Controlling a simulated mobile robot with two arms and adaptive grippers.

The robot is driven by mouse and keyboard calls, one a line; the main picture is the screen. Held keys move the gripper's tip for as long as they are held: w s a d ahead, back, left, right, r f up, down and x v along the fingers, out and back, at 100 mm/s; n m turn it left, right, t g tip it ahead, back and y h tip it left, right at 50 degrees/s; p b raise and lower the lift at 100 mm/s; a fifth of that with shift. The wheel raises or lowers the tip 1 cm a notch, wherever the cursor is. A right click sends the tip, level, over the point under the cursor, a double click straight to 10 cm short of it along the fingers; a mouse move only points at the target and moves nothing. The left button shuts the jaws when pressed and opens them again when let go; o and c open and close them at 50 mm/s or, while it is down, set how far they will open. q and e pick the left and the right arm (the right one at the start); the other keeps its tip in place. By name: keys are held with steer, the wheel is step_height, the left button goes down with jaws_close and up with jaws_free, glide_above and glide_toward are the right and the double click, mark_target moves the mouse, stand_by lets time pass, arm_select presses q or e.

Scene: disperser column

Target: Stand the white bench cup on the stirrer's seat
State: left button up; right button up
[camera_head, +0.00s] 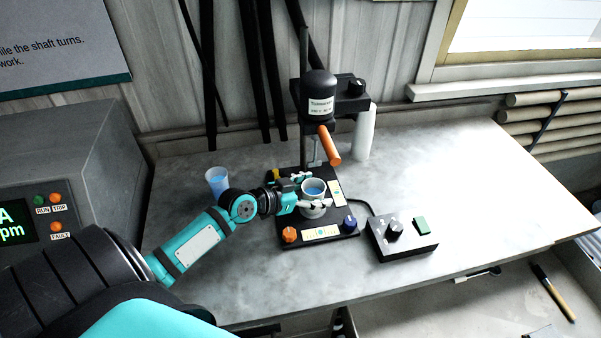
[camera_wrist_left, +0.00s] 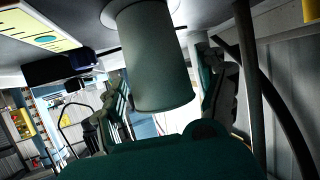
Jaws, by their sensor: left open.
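The white bench cup (camera_head: 313,196) holds blue liquid and stands upright on the stirrer's seat (camera_head: 313,213), a pale round disc mostly hidden under it. My left gripper (camera_head: 310,190) is open, with its fingers on either side of the cup. In the left wrist view the cup (camera_wrist_left: 152,60) hangs upside down in the picture, between the spread fingers (camera_wrist_left: 165,95), with its base against the seat (camera_wrist_left: 108,16). A gap shows between the cup and the right-hand finger; contact on the other side is hard to tell. My right gripper is not in view.
The stirrer's motor head (camera_head: 319,90) and orange handle (camera_head: 329,146) are above and behind the cup. A cup with blue contents (camera_head: 217,180) stands left. A control box (camera_head: 402,238) sits right of the stirrer base (camera_head: 292,238). The right bench top is clear.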

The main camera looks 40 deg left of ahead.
arm_select(q)
steer(key=b+v, duration=0.2)
steer(key=v, duration=1)
